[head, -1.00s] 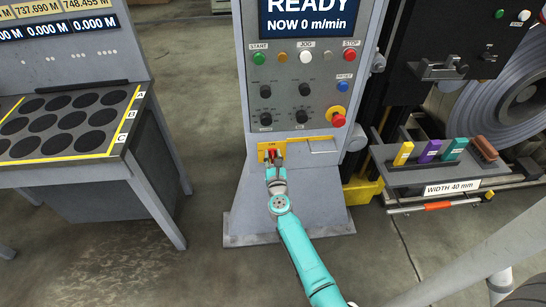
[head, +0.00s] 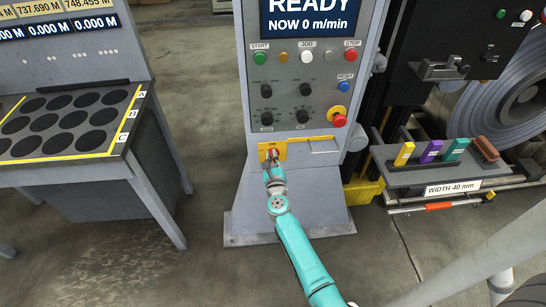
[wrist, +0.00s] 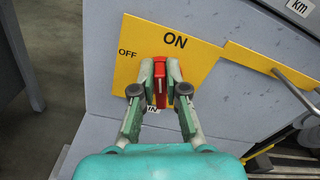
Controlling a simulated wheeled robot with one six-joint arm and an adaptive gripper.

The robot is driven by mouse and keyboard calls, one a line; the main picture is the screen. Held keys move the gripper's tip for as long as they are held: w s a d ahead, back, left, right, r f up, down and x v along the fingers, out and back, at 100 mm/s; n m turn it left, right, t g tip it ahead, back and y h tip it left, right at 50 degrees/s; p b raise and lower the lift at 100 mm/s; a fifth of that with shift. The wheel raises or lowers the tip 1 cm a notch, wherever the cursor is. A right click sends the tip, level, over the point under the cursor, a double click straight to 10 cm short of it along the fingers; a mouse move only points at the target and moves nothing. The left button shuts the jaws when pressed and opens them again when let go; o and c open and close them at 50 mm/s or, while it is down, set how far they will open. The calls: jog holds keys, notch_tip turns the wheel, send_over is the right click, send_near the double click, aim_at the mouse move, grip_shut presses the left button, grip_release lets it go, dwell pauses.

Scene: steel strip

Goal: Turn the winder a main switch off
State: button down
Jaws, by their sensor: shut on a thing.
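The main switch is a red handle (wrist: 160,86) on a yellow plate (wrist: 205,58) low on the grey cabinet. The plate reads ON above the handle and OFF to its left. In the wrist view the handle stands upright, in line with ON. My gripper (wrist: 160,73) is shut on the handle, one finger on each side. In the head view my gripper (head: 272,158) is at the yellow plate (head: 282,149) and hides part of the handle.
Above the switch are a red emergency button (head: 339,120), knobs and a READY screen (head: 308,18). A handle bar (head: 322,146) is just right. A shelf (head: 400,178) with coloured blocks stands at the right, a table (head: 120,160) at the left.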

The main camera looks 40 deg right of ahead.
jog(key=n, duration=0.4)
jog(key=f+n, duration=0.1)
jog(key=n, duration=0.4)
jog(key=a+f+n, duration=0.1)
jog(key=n, duration=0.3)
jog(key=shift+w+n, duration=0.35)
jog(key=shift+n, duration=0.05)
dwell(0.3)
jog(key=c, duration=1.2)
grip_release()
jog(key=shift+s+a, duration=0.1)
